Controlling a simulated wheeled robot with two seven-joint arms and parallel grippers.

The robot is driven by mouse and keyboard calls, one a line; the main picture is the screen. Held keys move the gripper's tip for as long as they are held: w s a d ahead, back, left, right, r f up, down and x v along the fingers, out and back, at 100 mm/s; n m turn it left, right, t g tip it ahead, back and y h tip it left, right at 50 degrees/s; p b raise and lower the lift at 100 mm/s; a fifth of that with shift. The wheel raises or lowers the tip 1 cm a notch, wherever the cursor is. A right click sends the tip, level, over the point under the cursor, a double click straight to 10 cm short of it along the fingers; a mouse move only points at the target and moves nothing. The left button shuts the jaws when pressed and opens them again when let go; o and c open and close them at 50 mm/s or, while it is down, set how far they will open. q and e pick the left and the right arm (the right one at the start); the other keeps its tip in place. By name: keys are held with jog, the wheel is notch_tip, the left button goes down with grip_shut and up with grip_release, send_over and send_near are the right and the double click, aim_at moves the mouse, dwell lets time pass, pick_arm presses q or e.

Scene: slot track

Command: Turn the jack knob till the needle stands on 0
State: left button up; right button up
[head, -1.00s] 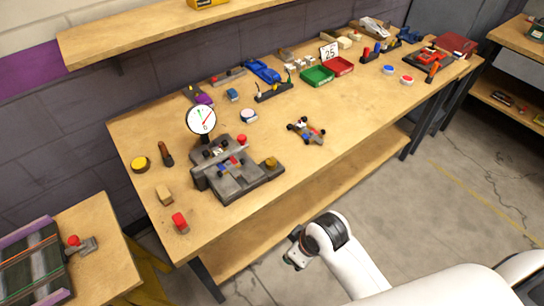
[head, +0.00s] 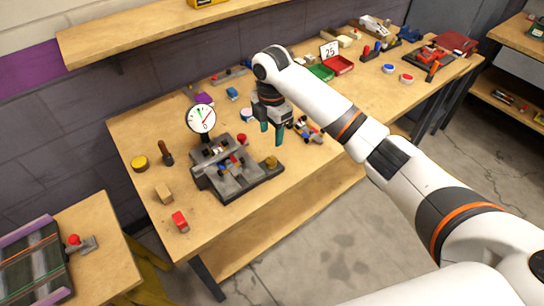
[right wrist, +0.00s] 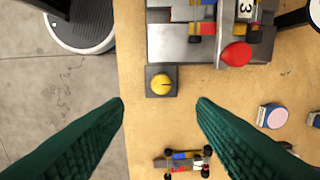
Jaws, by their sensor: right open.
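The grey jig (head: 238,178) stands on the bench with a round white dial gauge (head: 201,119) at its back. The dial carries a green and a red mark, but its needle is too small to read exactly. A yellow knob (head: 271,162) sits on the jig's right corner; I take it for the jack knob. It also shows in the right wrist view (right wrist: 161,82), on a small dark square block. My right gripper (head: 272,134) is open and empty above the bench, behind the knob in the head view. In the right wrist view its fingertips (right wrist: 161,103) stand apart, with the knob centred just beyond them.
A red knob (head: 241,138) stands on the jig, close to the yellow one. A small toy car (right wrist: 183,162) lies on the bench between my fingers' view.

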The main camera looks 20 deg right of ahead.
aim_at(272, 159)
notch_tip(272, 159, down, 12)
jog(key=shift+w+d+r+p, duration=0.15)
jog(key=shift+r+p, duration=0.1)
jog(key=shift+p, duration=0.75)
